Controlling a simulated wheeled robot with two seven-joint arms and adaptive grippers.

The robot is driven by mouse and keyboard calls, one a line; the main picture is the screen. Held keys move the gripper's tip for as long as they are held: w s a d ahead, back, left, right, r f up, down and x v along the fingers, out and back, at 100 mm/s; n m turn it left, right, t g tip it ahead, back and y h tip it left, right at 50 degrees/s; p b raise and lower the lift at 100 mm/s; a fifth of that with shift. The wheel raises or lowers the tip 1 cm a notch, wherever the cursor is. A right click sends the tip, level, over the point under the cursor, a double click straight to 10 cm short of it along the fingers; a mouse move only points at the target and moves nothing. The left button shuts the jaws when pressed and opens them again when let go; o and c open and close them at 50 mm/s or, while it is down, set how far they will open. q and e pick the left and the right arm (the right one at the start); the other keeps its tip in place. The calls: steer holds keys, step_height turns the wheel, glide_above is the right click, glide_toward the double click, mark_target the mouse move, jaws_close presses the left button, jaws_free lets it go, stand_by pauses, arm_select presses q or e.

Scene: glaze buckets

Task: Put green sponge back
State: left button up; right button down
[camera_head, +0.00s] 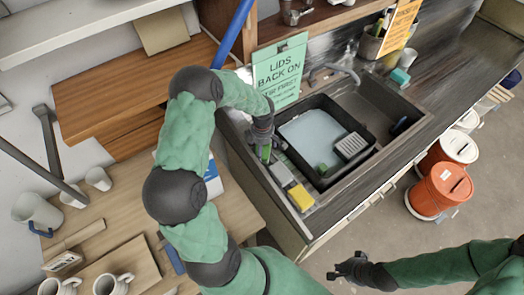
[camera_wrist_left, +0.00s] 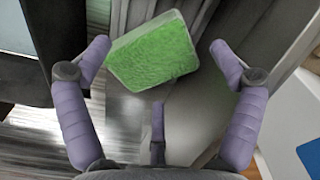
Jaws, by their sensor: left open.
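The green sponge (camera_wrist_left: 152,50) is a block with a rough green face. It lies between the spread fingers of my left gripper (camera_wrist_left: 155,62) in the left wrist view, near the fingertips, and the fingers are open around it. In the head view the sponge (camera_head: 266,153) shows as a small green patch under my left gripper (camera_head: 262,143), at the left rim of the sink; the hand hides most of it. My right gripper (camera_head: 346,270) is low in the head view, over the floor and away from the sponge; its finger opening is unclear.
A grey block (camera_head: 282,174) and a yellow sponge (camera_head: 300,197) lie along the sink's left rim. A green sign (camera_head: 280,72) stands behind. Orange buckets (camera_head: 440,190) stand on the floor at right.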

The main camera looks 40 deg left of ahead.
arm_select(q)
step_height(320, 180, up, 9)
steer(key=p, duration=0.1)
steer(key=shift+r, duration=0.2)
steer(key=shift+f, duration=0.1)
stand_by(0.5)
